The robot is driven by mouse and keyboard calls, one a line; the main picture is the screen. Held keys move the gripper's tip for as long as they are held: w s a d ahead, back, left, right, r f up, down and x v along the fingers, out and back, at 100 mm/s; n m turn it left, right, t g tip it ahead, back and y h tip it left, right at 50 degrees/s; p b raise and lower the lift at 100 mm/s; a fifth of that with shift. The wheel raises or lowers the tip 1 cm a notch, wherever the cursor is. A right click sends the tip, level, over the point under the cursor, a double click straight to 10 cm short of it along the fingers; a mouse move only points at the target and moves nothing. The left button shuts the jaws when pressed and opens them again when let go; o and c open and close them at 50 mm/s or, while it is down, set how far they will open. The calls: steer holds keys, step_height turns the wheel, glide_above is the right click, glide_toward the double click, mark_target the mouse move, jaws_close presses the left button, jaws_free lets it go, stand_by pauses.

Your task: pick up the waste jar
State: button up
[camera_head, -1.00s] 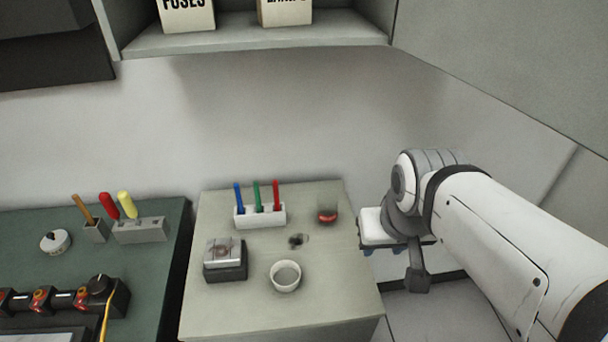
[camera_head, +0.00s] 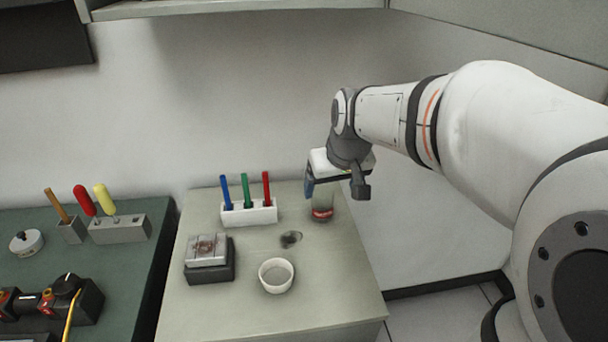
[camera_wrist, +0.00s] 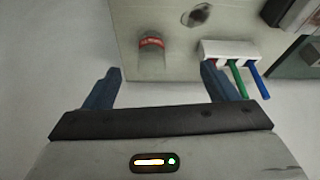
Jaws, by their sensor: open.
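A clear jar with a red band (camera_head: 321,213), which I take for the waste jar, stands upright near the back right corner of the pale cabinet top. It also shows in the wrist view (camera_wrist: 151,58), ahead of the fingertips and roughly between their lines. My gripper (camera_head: 336,186) is open and empty, close to the jar and partly in front of its upper part in the head view. In the wrist view the two blue fingers (camera_wrist: 160,72) are spread wide, with the jar apart from both.
A white holder (camera_head: 250,212) with blue, green and red pens stands left of the jar. A dark smudge-like spot (camera_head: 290,239), a white cup (camera_head: 277,276) and a grey block on a dark base (camera_head: 209,259) are nearer. A wall rises behind.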

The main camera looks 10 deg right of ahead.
steer(key=b, duration=0.4)
glide_toward(321, 195)
steer(key=s+a, duration=0.1)
steer(key=shift+n+t, duration=0.3)
steer(key=shift+n, duration=0.1)
steer(key=x, duration=0.5)
steer(key=p+x, duration=0.1)
steer(key=x, duration=0.2)
steer(key=shift+s+d+f, duration=0.2)
steer(key=shift+s+f, duration=0.1)
steer(key=c, duration=1.1)
steer(key=shift+r, duration=0.1)
steer(key=shift+c, duration=0.2)
